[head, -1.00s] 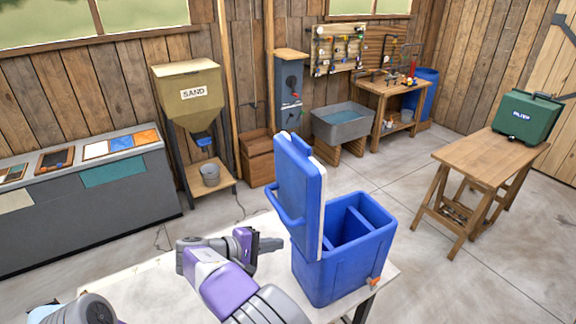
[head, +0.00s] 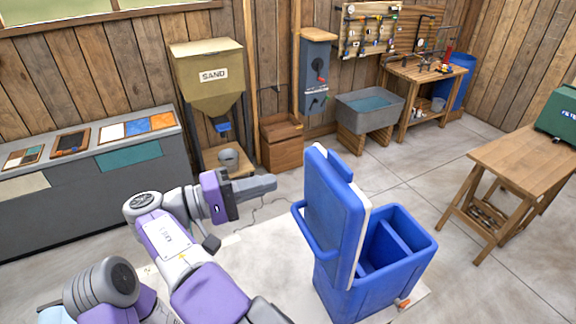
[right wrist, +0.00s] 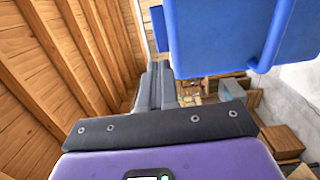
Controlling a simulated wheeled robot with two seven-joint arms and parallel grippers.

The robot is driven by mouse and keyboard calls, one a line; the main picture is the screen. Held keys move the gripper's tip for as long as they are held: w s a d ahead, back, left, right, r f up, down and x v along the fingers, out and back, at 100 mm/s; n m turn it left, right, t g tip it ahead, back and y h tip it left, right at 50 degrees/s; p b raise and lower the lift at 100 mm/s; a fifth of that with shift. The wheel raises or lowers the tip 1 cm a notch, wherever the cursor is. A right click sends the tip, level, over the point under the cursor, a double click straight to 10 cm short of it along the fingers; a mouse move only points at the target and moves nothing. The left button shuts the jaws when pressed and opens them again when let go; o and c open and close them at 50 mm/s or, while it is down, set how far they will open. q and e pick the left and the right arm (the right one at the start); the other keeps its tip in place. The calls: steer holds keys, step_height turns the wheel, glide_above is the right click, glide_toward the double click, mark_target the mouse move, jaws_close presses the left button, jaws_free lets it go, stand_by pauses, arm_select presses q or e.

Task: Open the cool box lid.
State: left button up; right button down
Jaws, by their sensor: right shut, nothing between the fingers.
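The blue cool box (head: 392,262) stands on the white table, its inside and a divider showing. Its lid (head: 334,212) stands up on the box's left side, tilted slightly, with a blue handle (head: 308,238) on its outer face. My right gripper (head: 274,183) is up and left of the lid, apart from it in the head view. It is shut with nothing in it. In the right wrist view the shut fingers (right wrist: 158,85) point ahead, and the blue lid (right wrist: 225,32) fills the upper right. My left gripper is not in view.
The white table (head: 262,258) has free room left of the box. A wooden trestle table (head: 520,160) with a green case (head: 560,115) stands at the right. A sand hopper (head: 208,78), a grey counter (head: 80,195) and a sink (head: 370,112) line the back.

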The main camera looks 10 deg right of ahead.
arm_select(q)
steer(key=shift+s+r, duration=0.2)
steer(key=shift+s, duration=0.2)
arm_select(e)
glide_toward(338, 162)
steer(key=x, duration=0.4)
steer(key=f+p+x, duration=0.1)
steer(key=x, duration=0.2)
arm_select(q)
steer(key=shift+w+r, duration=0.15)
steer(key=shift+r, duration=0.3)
arm_select(e)
steer(key=shift+w, duration=0.15)
steer(key=shift+d, duration=0.1)
steer(key=shift+y, duration=0.7)
steer(key=d, duration=0.1)
steer(key=d+p, duration=0.1)
steer(key=d, duration=0.1)
steer(key=w+d, duration=0.1)
steer(key=shift+d+r, duration=0.15)
steer(key=shift+r, duration=0.25)
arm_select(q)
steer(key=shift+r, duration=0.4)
arm_select(e)
steer(key=shift+g+y, duration=0.3)
steer(key=x, duration=0.5)
steer(key=shift+w+d+r, duration=0.1)
steer(key=shift+d+r, duration=0.05)
steer(key=shift+d, duration=0.05)
